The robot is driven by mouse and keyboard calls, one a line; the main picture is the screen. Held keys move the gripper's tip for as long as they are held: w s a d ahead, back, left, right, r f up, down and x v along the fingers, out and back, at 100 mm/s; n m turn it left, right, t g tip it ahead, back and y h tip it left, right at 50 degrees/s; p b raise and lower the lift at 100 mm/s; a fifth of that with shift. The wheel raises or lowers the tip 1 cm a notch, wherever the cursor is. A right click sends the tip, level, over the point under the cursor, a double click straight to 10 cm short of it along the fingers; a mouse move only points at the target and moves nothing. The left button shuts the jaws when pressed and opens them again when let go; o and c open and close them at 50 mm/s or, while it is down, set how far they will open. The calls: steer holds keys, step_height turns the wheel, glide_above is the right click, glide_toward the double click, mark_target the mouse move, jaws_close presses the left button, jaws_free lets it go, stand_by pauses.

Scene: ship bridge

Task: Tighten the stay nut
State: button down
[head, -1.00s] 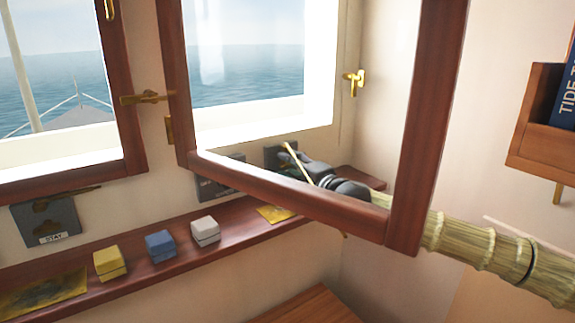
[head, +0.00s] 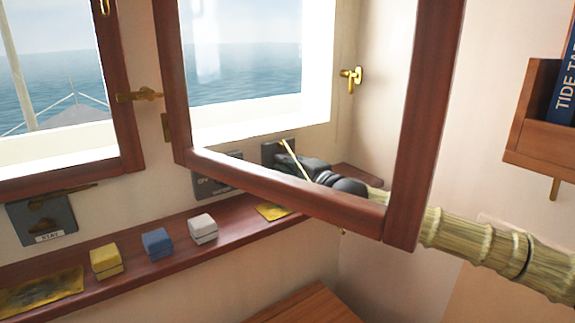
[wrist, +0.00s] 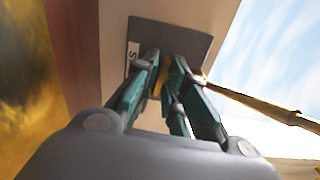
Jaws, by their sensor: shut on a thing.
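My gripper (head: 308,164) is at the dark stay plate (head: 270,152) on the wall below the right window, seen through the pane of the open window. In the wrist view the teal and dark fingers (wrist: 168,90) are shut in front of the grey plate (wrist: 190,36), which has a white label partly hidden by a finger. A small strip of brass shows between the fingers, likely the stay nut (wrist: 164,92); most of it is hidden. The thin brass stay rod (wrist: 255,102) runs right from beside the fingers. It also shows in the head view (head: 292,155).
The open window's wooden frame (head: 280,190) crosses in front of my arm. The shelf (head: 150,270) below carries a yellow box (head: 106,261), a blue box (head: 158,243) and a white box (head: 203,228). Another stay plate (head: 42,220) is at left. A book rack (head: 545,120) hangs at right.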

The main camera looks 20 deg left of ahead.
steer(key=m+b, duration=0.1)
steer(key=m, duration=0.3)
steer(key=shift+f, duration=0.15)
steer(key=m+b, duration=0.2)
steer(key=m, duration=0.2)
steer(key=shift+m, duration=0.4)
steer(key=m+b, duration=0.1)
steer(key=m, duration=0.2)
steer(key=shift+m, duration=0.3)
steer(key=m, duration=0.4)
steer(key=shift+m+b, duration=0.3)
steer(key=shift+b, duration=0.1)
steer(key=c, duration=1.4)
jaws_free()
steer(key=v, duration=1.2)
